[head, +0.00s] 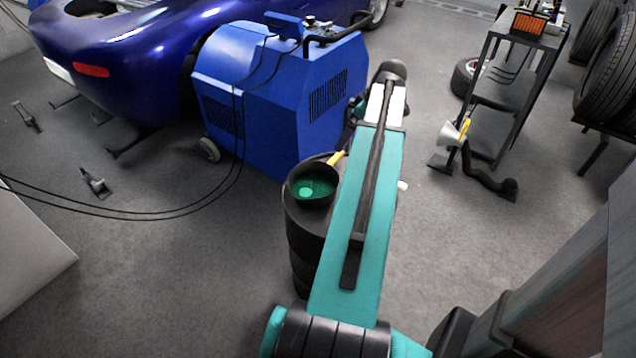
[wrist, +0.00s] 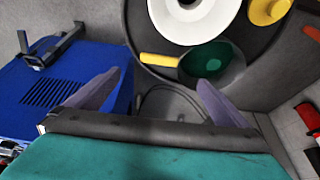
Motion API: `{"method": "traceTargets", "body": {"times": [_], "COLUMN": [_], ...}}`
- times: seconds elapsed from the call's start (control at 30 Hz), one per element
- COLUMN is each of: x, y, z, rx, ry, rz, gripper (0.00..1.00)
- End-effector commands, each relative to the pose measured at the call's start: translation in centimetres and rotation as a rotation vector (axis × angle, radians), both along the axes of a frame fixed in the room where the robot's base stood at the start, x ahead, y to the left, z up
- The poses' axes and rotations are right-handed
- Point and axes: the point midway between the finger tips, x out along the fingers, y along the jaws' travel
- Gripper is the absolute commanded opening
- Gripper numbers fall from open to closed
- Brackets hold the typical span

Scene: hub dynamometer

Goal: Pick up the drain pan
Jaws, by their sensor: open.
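The drain pan (head: 312,188), dark with a green inside, sits on top of a dark drum (head: 303,245) in the head view. Its yellow handle (head: 337,158) points up and right towards my arm. In the wrist view the pan (wrist: 207,62) lies just beyond my fingers, with the handle reaching left. My gripper (wrist: 160,80) is open and empty. The handle shows between and slightly beyond the fingertips, with no contact visible.
A white round piece (wrist: 185,18) and a yellow object (wrist: 266,9) are close to the pan on the drum top. A blue machine (head: 275,95) stands close behind the drum. A black cart (head: 510,75) stands at right. Open floor lies left, crossed by cables.

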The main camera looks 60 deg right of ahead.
Motion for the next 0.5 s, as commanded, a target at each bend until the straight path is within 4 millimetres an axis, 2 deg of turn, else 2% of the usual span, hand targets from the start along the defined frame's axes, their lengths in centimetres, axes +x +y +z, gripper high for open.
{"method": "traceTargets", "body": {"times": [0.33,0.5], "x": [0.05,0.43], "y": [0.01,0.07], "z": [-0.08,-0.95], "rx": [0.000,0.001], "ry": [0.000,0.001], "rz": [0.000,0.002], "gripper": [1.00,1.00]}}
